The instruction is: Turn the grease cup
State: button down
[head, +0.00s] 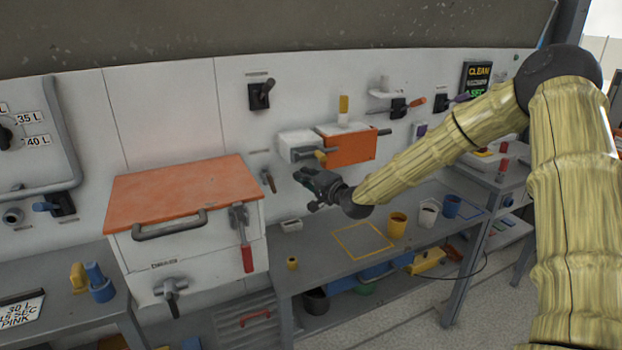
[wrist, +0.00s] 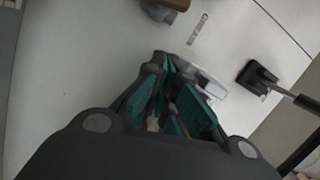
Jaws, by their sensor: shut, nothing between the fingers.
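My gripper (head: 301,175) is in front of the white wall panel, just below a white box with an orange block (head: 350,148). I cannot say for certain which part is the grease cup. A small yellow-brass knob (head: 320,156) on the front of the white box (head: 298,148) is close above my gripper. A small yellow cup-like piece (head: 292,263) stands on the bench.
A black lever switch (wrist: 257,77) lies to the right in the wrist view. A brown-topped fitting (wrist: 167,8) is at the top. The bench (head: 330,270) below holds an orange cup (head: 397,225), a white cup (head: 428,213) and a blue cup (head: 452,206). An orange-lidded box (head: 180,192) stands left.

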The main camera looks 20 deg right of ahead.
aim_at(271, 183)
jog(key=w+a+f+p, duration=0.1)
jog(key=w+a, duration=0.2)
jog(key=a, duration=0.2)
jog(key=shift+w, duration=0.2)
dwell(0.3)
jog(key=shift+a, duration=0.15)
